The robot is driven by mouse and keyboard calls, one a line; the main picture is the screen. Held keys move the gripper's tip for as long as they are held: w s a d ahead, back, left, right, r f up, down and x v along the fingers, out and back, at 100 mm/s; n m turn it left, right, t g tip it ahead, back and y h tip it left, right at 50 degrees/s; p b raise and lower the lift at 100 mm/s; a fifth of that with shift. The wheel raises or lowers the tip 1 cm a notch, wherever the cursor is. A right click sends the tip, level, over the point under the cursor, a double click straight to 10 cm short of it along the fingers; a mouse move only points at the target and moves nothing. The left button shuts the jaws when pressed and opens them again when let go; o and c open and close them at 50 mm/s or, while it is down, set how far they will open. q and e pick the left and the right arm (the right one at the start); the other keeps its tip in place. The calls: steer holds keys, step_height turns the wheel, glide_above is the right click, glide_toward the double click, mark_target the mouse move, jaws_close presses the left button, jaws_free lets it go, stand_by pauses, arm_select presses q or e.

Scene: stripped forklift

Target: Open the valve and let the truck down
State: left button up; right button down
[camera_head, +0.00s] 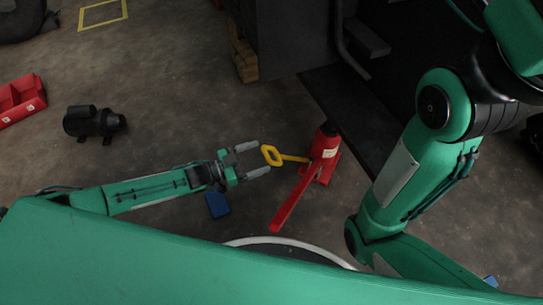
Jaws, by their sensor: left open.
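A red bottle jack (325,150) stands on the floor at the edge of the dark truck (305,45). A yellow valve handle (271,155) with a looped end sticks out from the jack to the left. A long red lever (292,205) slants down from the jack toward the lower left. My left gripper (259,159) is open, its two fingers pointing right at the yellow loop. The loop lies at or just beyond the fingertips; I cannot tell whether they touch. My right arm comes down at the right, and its gripper is not in view.
A black motor (93,122) and a red bin (21,99) lie on the floor at the left. A blue object (217,204) lies below my left gripper. A wooden block (244,60) sits by the truck. The floor at upper left is mostly clear.

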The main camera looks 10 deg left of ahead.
arm_select(q)
steer(key=b+x, duration=0.1)
steer(key=x, duration=0.3)
steer(key=shift+d+f+b, duration=0.15)
steer(key=shift+b, duration=0.2)
steer(key=shift+w+d, duration=0.4)
steer(key=shift+d, duration=0.05)
steer(key=c, duration=0.7)
